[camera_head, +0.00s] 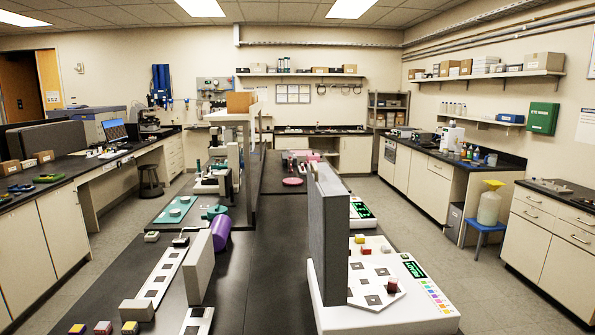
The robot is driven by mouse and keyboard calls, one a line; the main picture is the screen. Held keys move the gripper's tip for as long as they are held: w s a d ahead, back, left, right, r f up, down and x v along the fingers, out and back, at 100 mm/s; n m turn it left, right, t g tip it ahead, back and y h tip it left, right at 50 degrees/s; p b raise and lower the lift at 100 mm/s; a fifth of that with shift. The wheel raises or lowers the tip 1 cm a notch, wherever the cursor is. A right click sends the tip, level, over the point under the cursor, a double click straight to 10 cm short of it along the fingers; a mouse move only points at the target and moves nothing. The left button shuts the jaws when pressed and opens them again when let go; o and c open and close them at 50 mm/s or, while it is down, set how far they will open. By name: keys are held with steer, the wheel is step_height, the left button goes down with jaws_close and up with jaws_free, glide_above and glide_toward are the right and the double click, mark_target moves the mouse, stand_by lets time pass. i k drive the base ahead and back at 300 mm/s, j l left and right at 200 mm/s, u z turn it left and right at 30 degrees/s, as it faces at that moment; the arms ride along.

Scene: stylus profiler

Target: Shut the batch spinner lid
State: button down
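A white instrument (393,319) stands at the front right of the black central bench. It has a small green display, a column of coloured buttons and several dark square pads on its top. A tall dark grey panel (329,232) stands upright at its left side. This panel looks like a raised lid, but no label shows that this is the batch spinner. The hinge cannot be made out. Small red, yellow and white blocks and a reddish cylinder (392,286) sit on the instrument's top. My gripper is not in view.
A lighter grey upright panel (198,267) stands by a white strip (163,276) with dark squares on the left. A purple cylinder (221,232) lies behind it. Small coloured blocks (103,327) sit at the front left. The bench middle (255,285) is clear.

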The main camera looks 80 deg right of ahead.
mark_target(328, 201)
steer(key=i+z, duration=0.2)
steer(key=z, duration=0.2)
steer(key=i+z, duration=0.2)
steer(key=z, duration=0.15)
steer(key=i+z, duration=0.2)
steer(key=z, duration=0.2)
steer(key=i+j+z, duration=0.15)
steer(key=z, duration=0.25)
steer(key=i, duration=0.05)
